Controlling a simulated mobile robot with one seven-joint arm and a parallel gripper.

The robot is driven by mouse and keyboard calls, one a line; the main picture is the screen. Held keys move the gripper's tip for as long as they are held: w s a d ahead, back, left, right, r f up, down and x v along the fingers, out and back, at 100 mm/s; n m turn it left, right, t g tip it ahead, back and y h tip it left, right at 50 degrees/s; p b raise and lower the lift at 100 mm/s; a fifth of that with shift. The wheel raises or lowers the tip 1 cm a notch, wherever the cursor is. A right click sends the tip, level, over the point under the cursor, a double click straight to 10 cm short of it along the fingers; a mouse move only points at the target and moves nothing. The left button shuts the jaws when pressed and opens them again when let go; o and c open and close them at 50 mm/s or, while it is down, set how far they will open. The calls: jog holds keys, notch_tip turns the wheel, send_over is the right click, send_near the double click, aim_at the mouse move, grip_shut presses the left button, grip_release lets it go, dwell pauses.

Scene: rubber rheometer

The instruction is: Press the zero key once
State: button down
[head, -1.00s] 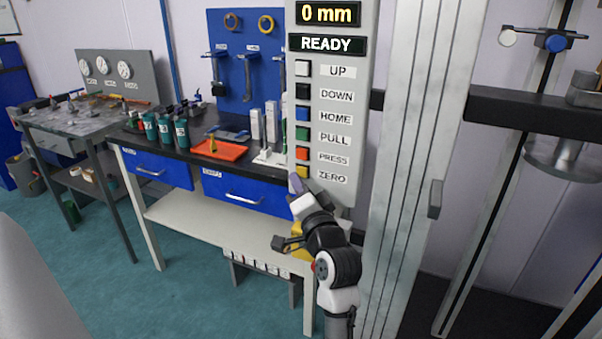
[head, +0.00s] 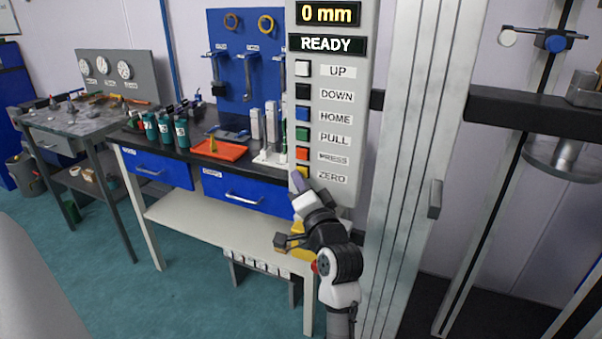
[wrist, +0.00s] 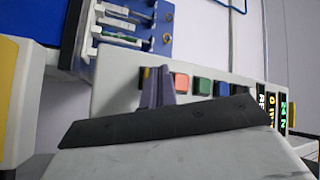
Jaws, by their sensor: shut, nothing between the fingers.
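The yellow zero key (head: 303,170) is the lowest in the column of keys on the grey control panel (head: 334,190), beside its ZERO label. My gripper (head: 296,178) is shut and empty, with its fingertips at this key and covering part of it. In the wrist view the shut fingers (wrist: 157,84) stand in front of the panel, and a sliver of the yellow key (wrist: 146,73) shows beside them. I cannot tell whether the fingertips touch the key. The display (head: 327,44) reads READY, with 0 mm above it.
The orange PRESS key (head: 302,154) sits just above the zero key, with green, blue, black and white keys higher up. A bench with blue drawers (head: 247,192) stands left of the panel. A metal column (head: 405,180) rises to the right.

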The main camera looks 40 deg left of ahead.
jog(key=shift+w+a, duration=0.1)
jog(key=shift+w, duration=0.25)
dwell(0.3)
jog(key=shift+s, duration=0.1)
jog(key=shift+s+d+p, duration=0.2)
jog(key=shift+s+p, duration=0.1)
jog(key=shift+s, duration=0.4)
jog(key=shift+s, duration=0.1)
jog(key=s, duration=0.2)
jog(key=s+d+p, duration=0.1)
jog(key=s, duration=0.1)
jog(key=shift+s+d, duration=0.1)
jog(key=shift+s, duration=0.25)
dwell(0.8)
